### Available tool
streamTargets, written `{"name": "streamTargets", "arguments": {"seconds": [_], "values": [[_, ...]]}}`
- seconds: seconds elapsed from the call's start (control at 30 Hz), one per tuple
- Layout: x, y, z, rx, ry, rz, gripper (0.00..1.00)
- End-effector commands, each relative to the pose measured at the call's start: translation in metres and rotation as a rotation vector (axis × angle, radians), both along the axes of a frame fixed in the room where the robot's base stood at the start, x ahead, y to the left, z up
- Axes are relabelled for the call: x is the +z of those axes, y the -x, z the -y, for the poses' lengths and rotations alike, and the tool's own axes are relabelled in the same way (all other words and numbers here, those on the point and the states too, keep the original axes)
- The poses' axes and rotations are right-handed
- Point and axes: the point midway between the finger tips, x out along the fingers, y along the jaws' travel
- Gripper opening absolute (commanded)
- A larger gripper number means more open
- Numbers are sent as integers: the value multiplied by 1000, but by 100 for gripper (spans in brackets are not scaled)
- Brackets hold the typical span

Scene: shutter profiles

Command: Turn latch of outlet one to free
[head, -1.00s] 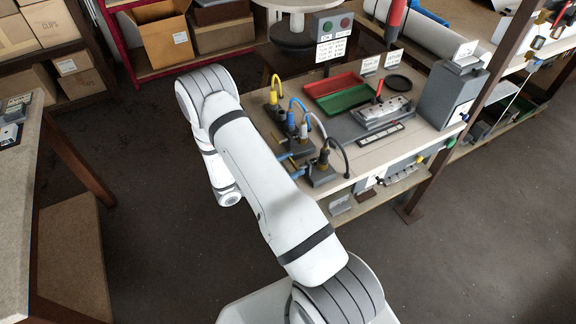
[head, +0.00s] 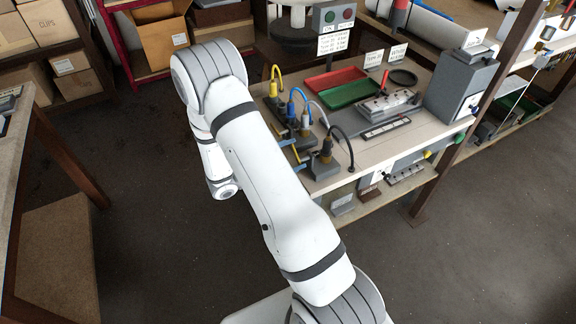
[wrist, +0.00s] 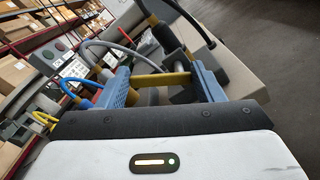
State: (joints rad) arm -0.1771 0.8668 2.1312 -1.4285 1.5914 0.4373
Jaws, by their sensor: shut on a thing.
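My gripper (wrist: 163,76) has two blue fingers, and in the wrist view they close on the two ends of a yellow bar (wrist: 160,80), which looks like a latch handle. The bar sits just in front of a dark plug (wrist: 165,38) with a black cable. In the head view the fingers (head: 288,143) show in part beside the row of grey outlets. The nearest outlet (head: 324,170) carries the black-cabled plug. Plugs with grey, blue (head: 291,112) and yellow (head: 273,90) cables stand behind it. I cannot read which outlet is number one.
The bench holds a red tray (head: 334,79), a green tray (head: 352,95), a metal fixture (head: 386,104) and a grey box (head: 461,90). A sign with a red and a green button (head: 338,17) stands at the back. Open floor (head: 150,220) lies left of the bench.

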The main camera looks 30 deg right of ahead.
Motion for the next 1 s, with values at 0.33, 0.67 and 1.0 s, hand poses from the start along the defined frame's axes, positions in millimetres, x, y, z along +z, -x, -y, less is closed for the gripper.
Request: {"name": "streamTargets", "arguments": {"seconds": [0.33,0.67,1.0], "values": [[-4,7,1,-1,-10,333,38],[-3,14,2,-2,-20,642,38],[-1,19,2,-1,-27,884,38]]}}
